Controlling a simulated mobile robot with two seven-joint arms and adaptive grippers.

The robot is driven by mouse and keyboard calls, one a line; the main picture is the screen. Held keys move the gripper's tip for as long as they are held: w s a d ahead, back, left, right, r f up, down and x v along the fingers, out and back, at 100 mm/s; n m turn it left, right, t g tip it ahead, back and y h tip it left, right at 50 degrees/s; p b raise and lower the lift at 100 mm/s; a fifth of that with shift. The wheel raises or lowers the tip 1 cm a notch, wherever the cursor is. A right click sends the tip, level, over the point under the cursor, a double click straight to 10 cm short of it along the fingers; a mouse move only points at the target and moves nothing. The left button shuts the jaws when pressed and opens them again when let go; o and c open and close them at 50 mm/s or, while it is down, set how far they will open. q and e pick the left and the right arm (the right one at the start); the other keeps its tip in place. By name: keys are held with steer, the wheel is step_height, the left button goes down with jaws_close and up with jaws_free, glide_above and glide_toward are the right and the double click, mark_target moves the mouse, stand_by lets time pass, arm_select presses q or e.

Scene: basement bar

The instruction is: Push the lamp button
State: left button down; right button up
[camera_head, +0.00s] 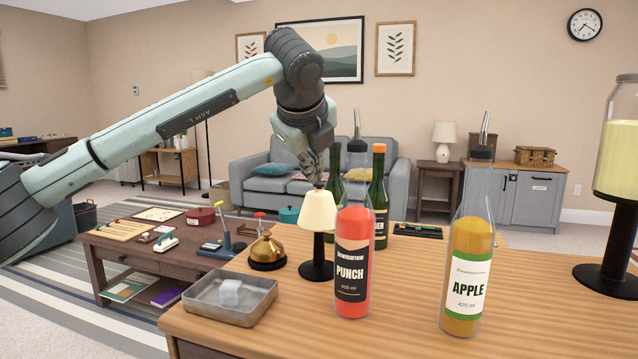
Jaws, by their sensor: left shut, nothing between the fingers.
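A small lamp with a cream shade (318,211) and a black stem and round base stands upright on the wooden bar counter. My left gripper (319,184) is shut and empty, pointing down at the top of the shade. Its fingertips are at or just above the shade's top; I cannot tell whether they touch. The lamp's button is not clearly visible; the top of the lamp is partly hidden by the fingertips. My right gripper is not in view.
The red punch bottle (353,255) stands close right of the lamp, with dark green bottles (378,200) behind. The apple bottle (466,270) is farther right. A brass bell (267,253) and a metal tray (217,312) with a clear cube are at left. The front-right counter is clear.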

arm_select(q)
steer(key=shift+f, duration=0.1)
stand_by(0.3)
steer(key=shift+r, duration=0.55)
steer(key=shift+r, duration=0.1)
step_height(320, 180, up, 6)
steer(key=p, duration=0.2)
steer(key=shift+p, duration=0.35)
